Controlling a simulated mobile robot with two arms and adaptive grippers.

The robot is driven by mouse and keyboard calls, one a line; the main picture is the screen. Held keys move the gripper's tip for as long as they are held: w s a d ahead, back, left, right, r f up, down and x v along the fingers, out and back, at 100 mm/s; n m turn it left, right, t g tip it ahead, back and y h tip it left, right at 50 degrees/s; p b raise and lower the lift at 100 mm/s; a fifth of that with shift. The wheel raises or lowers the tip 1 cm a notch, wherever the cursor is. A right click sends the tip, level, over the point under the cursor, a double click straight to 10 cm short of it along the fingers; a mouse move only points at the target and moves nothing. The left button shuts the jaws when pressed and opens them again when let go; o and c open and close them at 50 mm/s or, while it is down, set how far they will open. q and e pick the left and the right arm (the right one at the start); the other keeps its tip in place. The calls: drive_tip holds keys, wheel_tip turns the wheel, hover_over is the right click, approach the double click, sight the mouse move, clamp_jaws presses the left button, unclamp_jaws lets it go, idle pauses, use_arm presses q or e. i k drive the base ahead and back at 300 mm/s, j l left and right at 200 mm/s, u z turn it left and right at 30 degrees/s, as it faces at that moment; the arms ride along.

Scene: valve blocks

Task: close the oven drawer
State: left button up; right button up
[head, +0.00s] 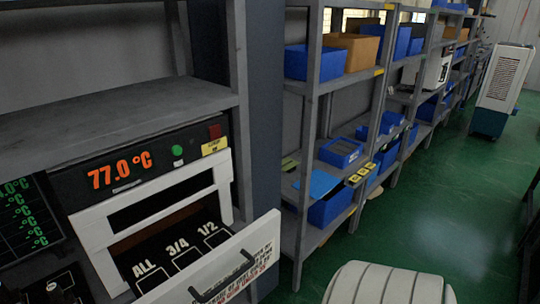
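The oven (144,165) stands on a grey shelf unit at the left. It has a dark top panel with an orange 77.0 °C readout and a white front frame. The oven drawer (222,262) is open: its white front panel stands out from the frame toward the lower right. A dark bar handle (224,279) is on the panel, which is cut off by the bottom edge. Between frame and panel a dark surface shows the white marks ALL, 3/4 and 1/2. Neither my left nor my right gripper is in view.
Another unit with green readouts (22,215) is left of the oven. A grey post stands right of it. Shelves with blue bins (341,152) and brown boxes run back along the wall. Green floor (425,210) is open at the right; a white cabinet (502,85) stands far back.

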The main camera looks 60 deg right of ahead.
sight(200, 251)
drive_tip(key=z, duration=1.35)
drive_tip(key=k+l+u, duration=0.1)
drive_tip(key=u, duration=0.15)
drive_tip(key=k, duration=0.1)
